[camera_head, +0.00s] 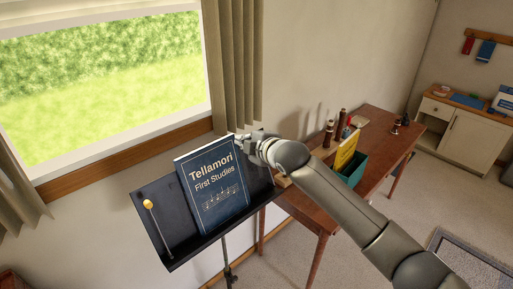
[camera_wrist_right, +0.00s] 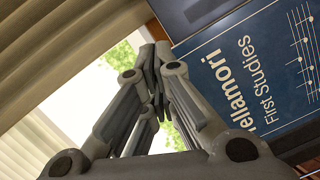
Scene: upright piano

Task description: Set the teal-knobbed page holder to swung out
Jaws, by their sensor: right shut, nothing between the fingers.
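A black music stand (camera_head: 182,246) holds a dark blue book titled "Tellamori First Studies" (camera_head: 213,184). On the stand's left side is a page holder with a yellow knob (camera_head: 148,204), its arm lying on the desk beside the book. No teal knob shows in either view; the stand's upper right part is partly covered by my right gripper (camera_head: 242,143). That gripper is at the book's upper right corner, shut and empty. In the right wrist view its fingers (camera_wrist_right: 157,72) come together just beside the book (camera_wrist_right: 252,72). My left gripper is in neither view.
A window with a wooden sill (camera_head: 125,160) and curtains (camera_head: 233,65) is close behind the stand. A brown wooden table (camera_head: 375,140) with a teal box (camera_head: 352,171) and bottles stands to the right, under my right arm. Carpet lies open at the lower right.

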